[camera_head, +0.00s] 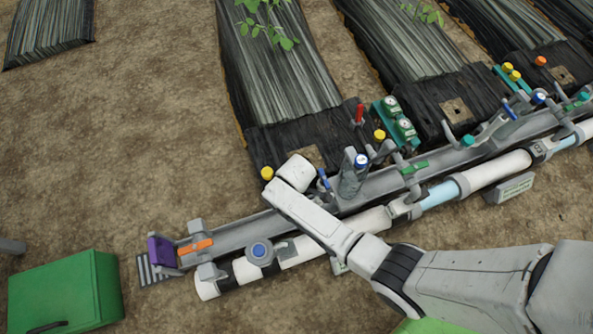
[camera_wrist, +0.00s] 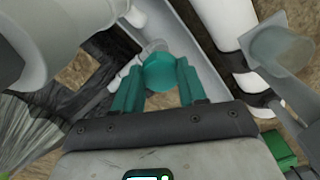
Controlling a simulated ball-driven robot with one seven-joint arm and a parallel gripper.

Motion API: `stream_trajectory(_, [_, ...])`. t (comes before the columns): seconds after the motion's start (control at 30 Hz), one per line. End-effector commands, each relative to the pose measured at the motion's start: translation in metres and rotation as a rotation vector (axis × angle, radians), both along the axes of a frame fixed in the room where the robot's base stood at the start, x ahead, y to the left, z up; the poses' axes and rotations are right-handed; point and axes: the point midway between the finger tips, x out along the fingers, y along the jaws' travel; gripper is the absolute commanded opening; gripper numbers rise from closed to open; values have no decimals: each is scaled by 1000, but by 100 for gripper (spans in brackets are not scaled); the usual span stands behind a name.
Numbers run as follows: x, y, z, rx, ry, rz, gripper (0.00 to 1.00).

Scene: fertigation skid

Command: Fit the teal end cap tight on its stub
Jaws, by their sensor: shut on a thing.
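In the wrist view, a teal end cap (camera_wrist: 158,73) sits between the two teal fingertips of my gripper (camera_wrist: 160,80), which is shut on it. A light grey fitting (camera_wrist: 154,47) shows just beyond the cap. It may be the stub, but I cannot tell whether the cap touches it or is on it. In the head view my arm crosses the skid from the right, and the fingers and the held cap cannot be made out.
A grey channel (camera_head: 240,230) and a white pipe (camera_head: 494,169) run diagonally with handles and fittings. Yellow caps (camera_head: 267,173) stand along the bed ends. A purple block (camera_head: 161,251) and orange handle (camera_head: 195,246) are at the left end. A green box (camera_head: 65,290) stands lower left.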

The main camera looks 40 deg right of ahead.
Motion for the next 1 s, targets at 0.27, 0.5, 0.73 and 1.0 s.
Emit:
stream_trajectory(0.27, [0,0,0,0,0,0,13])
stream_trajectory(0.5, [0,0,-4,0,0,0,13])
stream_trajectory(0.73, [0,0,-10,0,0,0,13])
stream_trajectory(1.0, [0,0,-10,0,0,0,13])
